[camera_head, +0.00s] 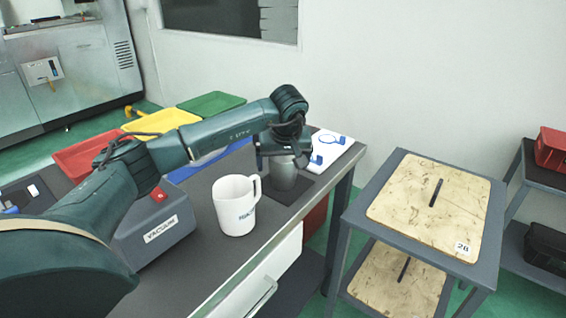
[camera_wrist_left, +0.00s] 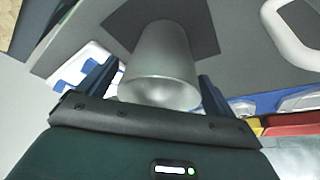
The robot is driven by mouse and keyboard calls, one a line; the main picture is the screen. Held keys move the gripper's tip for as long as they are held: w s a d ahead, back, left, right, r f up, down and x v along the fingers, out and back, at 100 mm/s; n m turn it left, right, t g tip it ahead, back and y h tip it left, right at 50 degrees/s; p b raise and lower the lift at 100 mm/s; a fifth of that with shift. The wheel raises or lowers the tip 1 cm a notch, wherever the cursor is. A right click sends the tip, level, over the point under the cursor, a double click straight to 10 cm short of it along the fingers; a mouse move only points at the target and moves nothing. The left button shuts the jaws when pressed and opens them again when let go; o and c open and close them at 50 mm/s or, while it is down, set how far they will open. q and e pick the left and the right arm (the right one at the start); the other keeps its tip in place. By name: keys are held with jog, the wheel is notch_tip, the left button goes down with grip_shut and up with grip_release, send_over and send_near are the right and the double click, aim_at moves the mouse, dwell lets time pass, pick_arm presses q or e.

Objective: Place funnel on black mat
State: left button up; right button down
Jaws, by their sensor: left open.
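The funnel (camera_head: 284,178) is a grey metal cone that stands on the black mat (camera_head: 300,196) near the far end of the workbench. In the left wrist view the funnel (camera_wrist_left: 160,65) shows between the two fingers, with the dark mat (camera_wrist_left: 200,32) under its far end. My left gripper (camera_head: 278,158) is open at the upper part of the funnel, with one finger on each side. I cannot tell whether the fingers touch it. The gripper hides the funnel's top in the head view. My right gripper is not in view.
A white mug (camera_head: 236,208) stands close to the left of the mat. A grey vacuum box (camera_head: 152,232) is further left. Red, yellow and green (camera_head: 212,103) bins line the back. A white board with blue hooks (camera_head: 335,150) lies behind the mat. A wood-topped cart (camera_head: 425,200) stands right.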

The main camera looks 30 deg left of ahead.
pick_arm(q)
jog(key=v, duration=1.1)
jog(key=shift+r, duration=0.3)
jog(key=shift+s+d, duration=0.1)
